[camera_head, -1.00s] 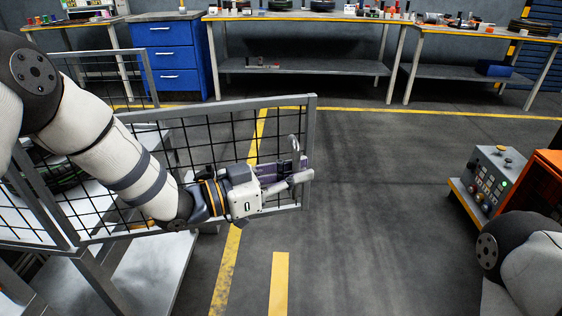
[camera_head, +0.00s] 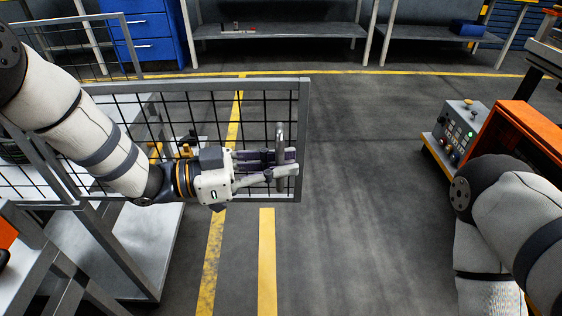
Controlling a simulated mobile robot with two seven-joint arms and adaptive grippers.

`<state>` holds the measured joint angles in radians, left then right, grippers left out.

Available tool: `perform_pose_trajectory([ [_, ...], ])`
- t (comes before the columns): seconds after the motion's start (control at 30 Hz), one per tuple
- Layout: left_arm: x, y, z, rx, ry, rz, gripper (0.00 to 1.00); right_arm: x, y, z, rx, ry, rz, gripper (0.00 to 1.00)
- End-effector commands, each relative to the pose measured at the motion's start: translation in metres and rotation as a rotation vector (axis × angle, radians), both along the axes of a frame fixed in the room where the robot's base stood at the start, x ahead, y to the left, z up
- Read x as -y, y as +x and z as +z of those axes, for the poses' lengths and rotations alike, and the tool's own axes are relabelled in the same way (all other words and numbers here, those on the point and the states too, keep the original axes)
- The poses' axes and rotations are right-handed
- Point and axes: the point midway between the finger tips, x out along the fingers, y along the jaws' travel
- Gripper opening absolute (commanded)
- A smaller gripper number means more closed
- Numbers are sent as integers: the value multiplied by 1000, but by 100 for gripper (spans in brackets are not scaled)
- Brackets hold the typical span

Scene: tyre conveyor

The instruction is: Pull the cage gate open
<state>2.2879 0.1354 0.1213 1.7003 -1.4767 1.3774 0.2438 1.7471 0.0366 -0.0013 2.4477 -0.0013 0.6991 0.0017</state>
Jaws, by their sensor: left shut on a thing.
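The cage gate (camera_head: 304,110) is a grey metal frame with black wire mesh. It stands out to the right from the cage at the left. A grey upright handle (camera_head: 280,140) sits near the gate's free right edge. My left gripper (camera_head: 282,164) is shut on this handle, and its fingers cover the handle's middle. My left arm crosses in front of the mesh and hides part of the gate. My right arm shows at the lower right, but its gripper is outside the view.
A control panel (camera_head: 461,130) and an orange machine (camera_head: 520,140) stand at the right. Workbenches (camera_head: 280,35) and a blue drawer cabinet (camera_head: 150,30) stand at the back. Floor with yellow lines is clear between the gate and the control panel.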

Motion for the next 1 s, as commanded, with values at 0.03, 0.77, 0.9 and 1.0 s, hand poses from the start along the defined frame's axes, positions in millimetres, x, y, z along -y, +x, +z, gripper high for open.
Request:
perform_pose_trajectory([
  [0.03,-1,0,-2,-3,2,2,0,0,0,0,-1,0,0,0],
  [0.77,-59,-11,-1,-1,1,7,20,0,0,0,-1,0,0,0],
  [0.9,-92,-19,-1,-1,1,5,20,0,0,0,-1,0,0,0],
  [1.0,-108,-23,-1,-1,1,4,20,0,0,0,-1,0,0,0],
])
